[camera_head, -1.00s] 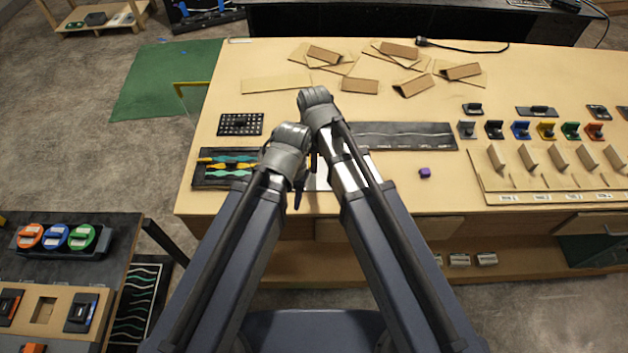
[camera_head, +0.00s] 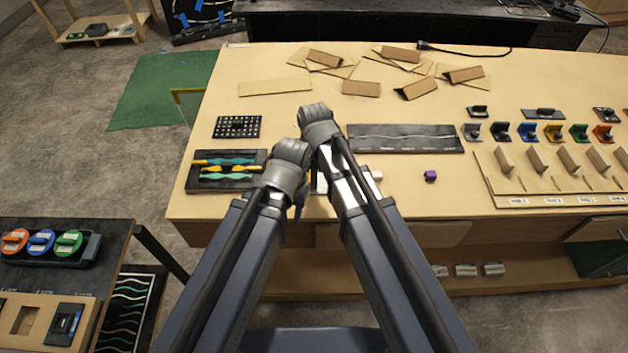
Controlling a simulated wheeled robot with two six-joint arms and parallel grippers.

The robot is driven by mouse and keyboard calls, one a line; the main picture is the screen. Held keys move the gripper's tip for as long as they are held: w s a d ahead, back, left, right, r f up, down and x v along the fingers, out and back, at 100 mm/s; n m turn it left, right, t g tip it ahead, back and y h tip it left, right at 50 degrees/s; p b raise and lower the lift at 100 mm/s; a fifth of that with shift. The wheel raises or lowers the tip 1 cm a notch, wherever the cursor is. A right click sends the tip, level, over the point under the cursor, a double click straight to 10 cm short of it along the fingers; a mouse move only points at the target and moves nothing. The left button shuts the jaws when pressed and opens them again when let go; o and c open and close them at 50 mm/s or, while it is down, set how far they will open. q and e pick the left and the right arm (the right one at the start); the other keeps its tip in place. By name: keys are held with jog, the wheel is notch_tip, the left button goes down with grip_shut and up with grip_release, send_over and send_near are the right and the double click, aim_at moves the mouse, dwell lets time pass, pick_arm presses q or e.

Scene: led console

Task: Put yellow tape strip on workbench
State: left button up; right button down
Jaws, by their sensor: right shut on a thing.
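The workbench (camera_head: 290,110) has a light wooden top and fills the middle of the head view. My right gripper (camera_head: 314,165) points down over its front part, left of centre. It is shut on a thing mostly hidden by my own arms. A small yellow-orange patch shows beside its fingers, but I cannot tell whether this is the yellow tape strip. My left gripper (camera_head: 298,205) is close beside it to the left, near the front edge. Its jaws are too hidden to read. No yellow tape strip shows clearly.
A black tray with coloured tools (camera_head: 197,182) lies left of my grippers. A black perforated plate (camera_head: 237,127) is behind it. A dark strip panel (camera_head: 405,138) and a purple block (camera_head: 430,176) are to the right. Cardboard pieces (camera_head: 361,88) lie at the back.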

jog(key=shift+f, duration=0.1)
jog(key=shift+f, duration=0.15)
jog(key=c, duration=1)
grip_release()
jog(key=shift+c, duration=0.2)
notch_tip(320, 180, up, 12)
jog(key=p, duration=1.2)
jog(key=shift+r, duration=0.25)
